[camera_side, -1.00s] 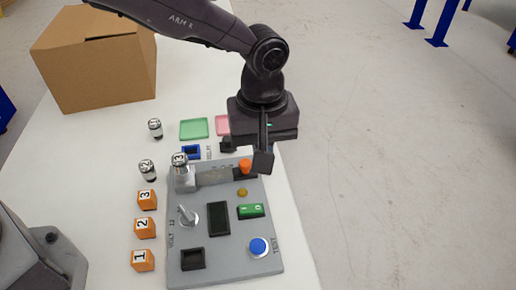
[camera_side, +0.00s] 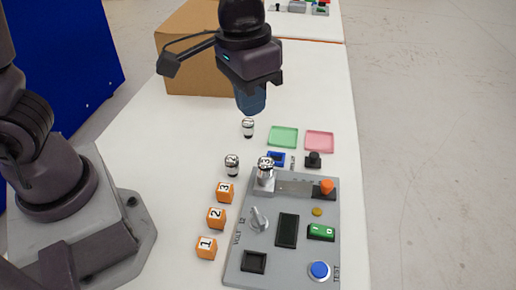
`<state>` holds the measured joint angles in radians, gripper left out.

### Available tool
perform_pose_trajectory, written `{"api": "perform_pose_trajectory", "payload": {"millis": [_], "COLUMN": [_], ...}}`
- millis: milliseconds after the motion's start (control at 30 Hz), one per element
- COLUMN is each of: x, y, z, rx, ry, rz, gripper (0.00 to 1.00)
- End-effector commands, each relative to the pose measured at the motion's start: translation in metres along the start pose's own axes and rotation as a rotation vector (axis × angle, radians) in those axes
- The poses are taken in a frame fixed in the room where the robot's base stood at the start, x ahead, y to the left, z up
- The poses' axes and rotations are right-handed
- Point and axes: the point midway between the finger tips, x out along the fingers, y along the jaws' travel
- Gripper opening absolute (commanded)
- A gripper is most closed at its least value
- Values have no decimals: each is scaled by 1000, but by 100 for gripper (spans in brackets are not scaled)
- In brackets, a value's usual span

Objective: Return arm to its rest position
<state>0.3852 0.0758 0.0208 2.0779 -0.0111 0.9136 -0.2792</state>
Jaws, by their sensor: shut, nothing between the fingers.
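My gripper (camera_side: 251,106) points down over the far part of the white table, in front of the cardboard box. Its fingers are shut with nothing seen between them. Just below the fingertips in the picture stands a small black-and-white cylinder (camera_side: 248,128). A second cylinder (camera_side: 232,165) stands nearer, and a third (camera_side: 266,168) sits at the far left corner of the grey test panel (camera_side: 290,205). The gripper appears apart from all of them.
Orange numbered blocks (camera_side: 217,218) stand left of the panel. A green tray (camera_side: 283,137) and a pink tray (camera_side: 319,142) lie behind it, near a small blue device (camera_side: 276,158). A cardboard box (camera_side: 183,70) stands at the back left. Bare table (camera_side: 165,150) lies to the left.

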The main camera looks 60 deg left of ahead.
Motion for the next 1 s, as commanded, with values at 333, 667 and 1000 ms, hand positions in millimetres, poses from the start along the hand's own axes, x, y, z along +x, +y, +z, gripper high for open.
{"api": "perform_pose_trajectory", "payload": {"millis": [333,667,1000], "x": [-59,-87,-62], "y": [-80,-106,-91], "z": [88,114,99], "rx": [62,-60,11], "ry": [243,423,280], "rz": [-14,-48,-32], "gripper": [0,21,51]}}
